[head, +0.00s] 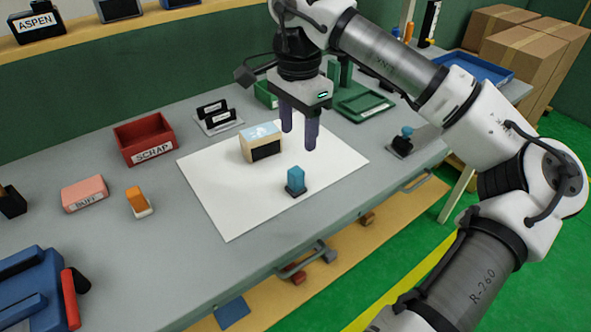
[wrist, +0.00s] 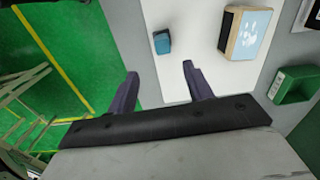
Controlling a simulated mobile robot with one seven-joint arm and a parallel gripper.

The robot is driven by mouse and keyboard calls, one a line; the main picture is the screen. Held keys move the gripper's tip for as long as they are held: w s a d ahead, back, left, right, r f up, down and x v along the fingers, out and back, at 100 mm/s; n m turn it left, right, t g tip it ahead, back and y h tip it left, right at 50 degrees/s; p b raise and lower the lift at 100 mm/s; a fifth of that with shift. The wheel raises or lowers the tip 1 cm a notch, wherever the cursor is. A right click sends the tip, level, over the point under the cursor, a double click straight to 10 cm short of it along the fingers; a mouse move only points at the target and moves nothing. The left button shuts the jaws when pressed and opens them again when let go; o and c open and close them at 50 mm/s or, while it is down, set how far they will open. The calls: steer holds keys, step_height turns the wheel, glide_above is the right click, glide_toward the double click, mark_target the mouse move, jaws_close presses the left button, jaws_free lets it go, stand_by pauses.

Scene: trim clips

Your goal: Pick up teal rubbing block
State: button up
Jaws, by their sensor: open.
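The teal rubbing block (head: 296,179) stands upright on a dark base on the white sheet (head: 230,210), near its front edge. It also shows in the wrist view (wrist: 162,42), beyond the fingertips and roughly between them. My gripper (head: 299,140) is open and empty, with its two purple fingers pointing down above the sheet, behind the block in the head view. In the wrist view my gripper (wrist: 160,72) has its fingers spread wide, apart from the block.
A wooden box with a light blue top (head: 261,136) stands on the sheet close to the fingers. A red SCRAP bin (head: 146,140), a pink BUFF block (head: 84,193) and an orange block (head: 137,200) lie left. A green tray (head: 366,106) is behind. The sheet's front left is clear.

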mark_target(296, 170)
steer(key=f, duration=0.5)
steer(key=f+p, duration=0.1)
steer(key=f, duration=0.1)
steer(key=shift+s+f, duration=0.25)
steer(key=shift+f, duration=0.05)
steer(key=shift+w+a+f+p, duration=0.15)
steer(key=shift+f+p, duration=0.35)
steer(key=shift+f, duration=0.8)
steer(key=shift+w+a+f+p, duration=0.15)
steer(key=shift+f+p, duration=0.3)
steer(key=shift+f, duration=0.85)
steer(key=shift+w+d, duration=0.1)
steer(key=c, duration=1.1)
steer(key=shift+r, duration=0.1)
